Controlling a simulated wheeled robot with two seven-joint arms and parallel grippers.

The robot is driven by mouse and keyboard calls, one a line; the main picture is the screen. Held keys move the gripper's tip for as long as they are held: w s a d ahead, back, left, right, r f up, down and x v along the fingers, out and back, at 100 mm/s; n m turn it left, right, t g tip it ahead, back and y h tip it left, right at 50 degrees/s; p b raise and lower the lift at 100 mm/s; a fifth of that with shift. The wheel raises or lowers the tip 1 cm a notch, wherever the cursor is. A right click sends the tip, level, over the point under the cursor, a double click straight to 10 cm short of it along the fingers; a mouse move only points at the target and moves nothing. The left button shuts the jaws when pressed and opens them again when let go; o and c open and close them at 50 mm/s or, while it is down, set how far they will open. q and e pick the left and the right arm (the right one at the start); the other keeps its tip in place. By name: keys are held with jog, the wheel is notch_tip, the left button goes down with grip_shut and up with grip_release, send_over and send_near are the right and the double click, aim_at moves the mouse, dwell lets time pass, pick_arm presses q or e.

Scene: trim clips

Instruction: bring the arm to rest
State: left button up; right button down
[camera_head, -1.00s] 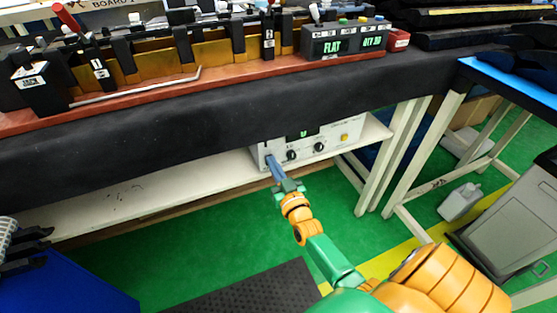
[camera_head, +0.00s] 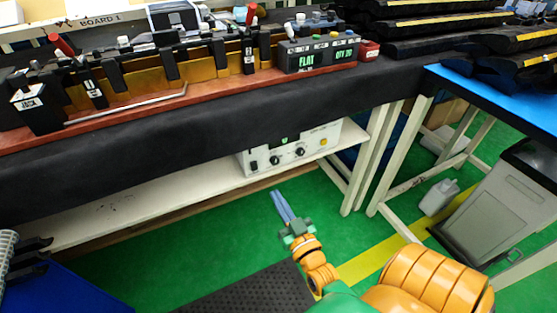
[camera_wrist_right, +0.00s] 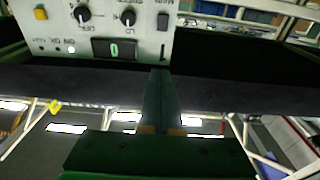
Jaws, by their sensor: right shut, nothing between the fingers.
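My right gripper (camera_head: 281,207) is shut and empty, its blue fingers together and pointing up the picture over the green floor. It is apart from the white control box (camera_head: 290,150), which stands on the shelf under the bench. In the right wrist view the shut fingers (camera_wrist_right: 161,105) stand at the middle. The control box (camera_wrist_right: 100,30) shows there at the upper left, with dark knobs and a small display showing a green 0. My orange and green right arm comes in from the bottom right of the head view. My left gripper is not in view.
The black-covered bench (camera_head: 180,145) carries a fixture with clamps and a FLAT display box (camera_head: 305,58). The white shelf (camera_head: 130,207) runs below. A grey bin (camera_head: 490,205) and a pale jug (camera_head: 438,197) stand at right. A dark mat (camera_head: 250,293) lies on the green floor.

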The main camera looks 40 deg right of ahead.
dwell(0.3)
jog(key=s+a+f+n+g+y, duration=0.1)
jog(key=s+a+f+g, duration=0.2)
jog(key=f, duration=0.5)
jog(key=s+a+f+n+g+y, duration=0.1)
jog(key=s+a+f+g+y, duration=0.15)
jog(key=f, duration=0.45)
jog(key=s+a+f+n+g+y, duration=0.1)
jog(key=s+a+f+g, duration=0.2)
jog(key=f, duration=0.5)
jog(key=s+f+n+g, duration=0.1)
jog(key=s+f+g, duration=0.5)
jog(key=s, duration=0.5)
jog(key=s+f+n+g, duration=0.1)
jog(key=s+f+g, duration=0.3)
jog(key=s, duration=0.6)
notch_tip(320, 180, up, 14)
jog(key=t+p, duration=0.1)
jog(key=p, duration=1.3)
jog(key=shift+s+f, duration=0.15)
jog(key=shift+s, duration=0.15)
